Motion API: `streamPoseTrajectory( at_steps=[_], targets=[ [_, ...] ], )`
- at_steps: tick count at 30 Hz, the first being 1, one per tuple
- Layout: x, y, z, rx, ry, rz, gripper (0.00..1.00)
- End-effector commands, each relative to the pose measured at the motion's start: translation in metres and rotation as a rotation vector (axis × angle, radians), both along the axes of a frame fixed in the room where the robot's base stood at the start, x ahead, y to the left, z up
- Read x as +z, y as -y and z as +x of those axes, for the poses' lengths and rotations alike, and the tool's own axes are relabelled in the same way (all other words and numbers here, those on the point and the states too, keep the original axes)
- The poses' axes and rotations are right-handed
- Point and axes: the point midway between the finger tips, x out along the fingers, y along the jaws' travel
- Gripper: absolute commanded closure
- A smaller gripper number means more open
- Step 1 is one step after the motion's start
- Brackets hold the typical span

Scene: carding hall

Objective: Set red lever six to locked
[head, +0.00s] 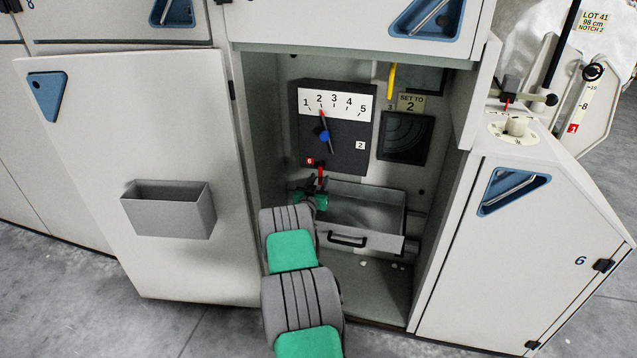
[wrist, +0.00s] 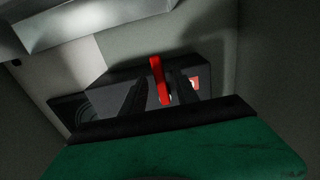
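Red lever six (head: 320,174) is a short red handle under the lower left of the dark dial box (head: 345,145), beside a red plate marked 6 (head: 310,161). In the head view it hangs down, its lower end partly hidden by my gripper (head: 318,190). In the wrist view the red lever (wrist: 157,78) stands between the two dark fingers of my gripper (wrist: 161,88). The fingers look apart, with the lever between them; contact is not clear. The red plate (wrist: 192,83) is partly hidden behind the right finger. No locked mark is readable.
The cabinet is open, its door (head: 140,105) swung left with a grey bin (head: 168,209) on it. An open drawer (head: 370,238) sits just right of my gripper. A yellow hook (head: 391,80) and a "SET TO 2" label (head: 411,102) are to the upper right.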

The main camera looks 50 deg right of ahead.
Motion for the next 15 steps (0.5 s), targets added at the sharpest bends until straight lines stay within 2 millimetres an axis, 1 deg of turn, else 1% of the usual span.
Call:
streamPoseTrajectory(
  at_steps=[2,15],
  targets=[
    [0.0002,-0.0003,0.0001,0.000,0.000,0.000,0.64],
    [0.0001,-0.0007,0.0003,0.000,0.000,0.001,0.99]
  ],
)
